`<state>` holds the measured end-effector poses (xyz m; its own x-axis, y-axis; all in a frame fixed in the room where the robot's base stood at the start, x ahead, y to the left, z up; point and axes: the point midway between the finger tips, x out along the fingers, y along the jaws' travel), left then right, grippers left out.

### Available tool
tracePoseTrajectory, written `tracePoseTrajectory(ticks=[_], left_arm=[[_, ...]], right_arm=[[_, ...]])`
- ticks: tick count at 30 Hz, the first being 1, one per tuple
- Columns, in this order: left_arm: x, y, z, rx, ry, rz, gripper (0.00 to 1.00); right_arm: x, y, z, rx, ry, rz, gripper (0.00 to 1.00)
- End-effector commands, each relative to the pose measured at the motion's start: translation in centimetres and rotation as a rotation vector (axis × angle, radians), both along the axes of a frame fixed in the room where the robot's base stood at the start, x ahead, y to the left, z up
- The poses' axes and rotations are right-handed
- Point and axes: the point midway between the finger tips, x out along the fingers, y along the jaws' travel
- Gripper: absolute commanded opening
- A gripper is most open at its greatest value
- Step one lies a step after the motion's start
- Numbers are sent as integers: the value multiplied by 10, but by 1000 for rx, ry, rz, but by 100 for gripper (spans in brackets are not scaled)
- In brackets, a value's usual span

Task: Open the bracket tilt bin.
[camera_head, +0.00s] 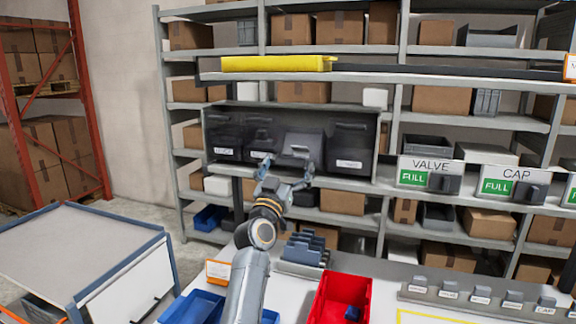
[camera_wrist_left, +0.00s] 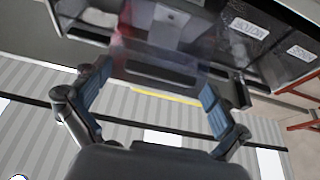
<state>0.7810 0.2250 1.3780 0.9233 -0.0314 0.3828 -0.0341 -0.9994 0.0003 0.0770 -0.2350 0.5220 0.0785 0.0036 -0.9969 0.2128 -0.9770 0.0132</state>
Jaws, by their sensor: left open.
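A grey housing (camera_head: 290,106) holds a row of dark tilt bins with white labels. The label words are too small or blurred to read surely, so I cannot tell which one says bracket. My left gripper (camera_head: 288,166) is open in front of the third bin from the left (camera_head: 303,142), whose front looks lighter than its neighbours. In the left wrist view my open fingers (camera_wrist_left: 156,76) frame the lower edge of a bin front, with a blurred gap between. I cannot tell whether a finger touches it. My right gripper is out of view.
A yellow item (camera_head: 275,64) lies on the shelf above the bins. VALVE (camera_head: 430,165) and CAP (camera_head: 515,173) dispensers stand at the right. Below are a red tray (camera_head: 325,300), blue trays (camera_head: 192,307) and a grey rack. A white-topped cabinet (camera_head: 75,245) stands at the left.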

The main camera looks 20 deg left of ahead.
Motion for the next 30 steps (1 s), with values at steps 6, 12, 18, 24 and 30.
tracePoseTrajectory(ticks=[6,12,18,24,30], left_arm=[[0,0,0,0,0,0,72],[0,0,0,0,1,0,31],[2,0,6,2,1,0,18],[6,0,17,2,-3,1,18],[6,0,18,0,-6,1,81]], right_arm=[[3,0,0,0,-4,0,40],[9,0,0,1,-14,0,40],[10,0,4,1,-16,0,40],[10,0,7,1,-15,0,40],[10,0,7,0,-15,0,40]])
